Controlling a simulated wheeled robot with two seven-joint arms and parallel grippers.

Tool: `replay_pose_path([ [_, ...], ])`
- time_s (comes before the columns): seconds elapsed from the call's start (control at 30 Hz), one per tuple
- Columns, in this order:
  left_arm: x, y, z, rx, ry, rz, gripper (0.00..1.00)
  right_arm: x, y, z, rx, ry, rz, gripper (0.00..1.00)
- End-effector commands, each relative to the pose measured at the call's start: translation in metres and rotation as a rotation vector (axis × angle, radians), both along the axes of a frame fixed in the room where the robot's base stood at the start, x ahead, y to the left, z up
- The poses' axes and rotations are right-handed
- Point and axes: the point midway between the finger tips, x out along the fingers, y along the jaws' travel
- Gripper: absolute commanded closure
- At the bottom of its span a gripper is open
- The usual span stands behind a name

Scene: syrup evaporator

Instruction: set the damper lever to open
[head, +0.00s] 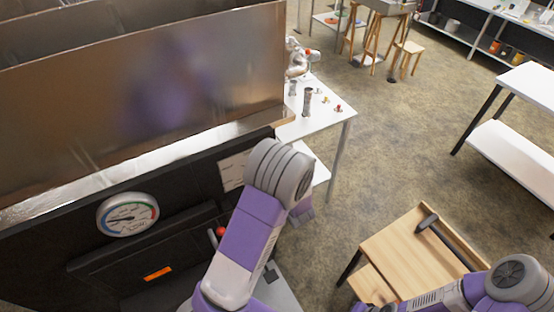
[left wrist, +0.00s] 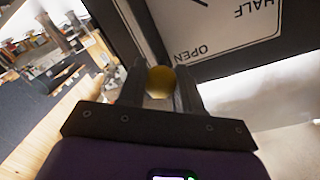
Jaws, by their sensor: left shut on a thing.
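The damper lever's round brass knob (left wrist: 160,82) is between the two fingers of my left gripper (left wrist: 161,88), which is shut on it. The white dial plate (left wrist: 215,25) beside it reads HALF and OPEN, upside down in the left wrist view. The knob appears closer to the word OPEN than to HALF. In the head view, part of the white plate (head: 233,170) shows on the dark evaporator front (head: 185,185). My left wrist hides the lever and the fingertips there. My right arm is at the bottom right, its gripper out of view.
A round gauge (head: 128,214) and a red knob (head: 220,231) are on the evaporator front, left of my left arm. A white table (head: 335,125) with small items stands behind. A wooden-topped stand (head: 400,250) is at right. Open floor lies between.

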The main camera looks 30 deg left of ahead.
Motion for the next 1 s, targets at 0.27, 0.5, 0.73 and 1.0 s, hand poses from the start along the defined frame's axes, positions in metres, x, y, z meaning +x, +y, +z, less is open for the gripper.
replay_pose_path([
  [0.27,0.0005,0.0057,0.0055,0.021,0.006,0.012,1.00,0.0000,0.0002,0.0030,0.000,0.000,0.000,1.00],
  [0.5,0.0014,0.0044,0.0056,0.021,0.005,0.009,1.00,-0.0001,0.0001,0.0029,0.000,0.000,0.000,1.00],
  [0.73,0.0006,0.0041,0.0036,0.017,0.008,0.008,0.42,0.0000,0.0000,0.0028,0.000,0.000,0.000,1.00],
  [1.0,-0.0024,-0.0002,0.0020,0.014,0.013,0.007,0.42,0.0000,0.0001,0.0024,0.000,0.000,0.000,1.00],
])
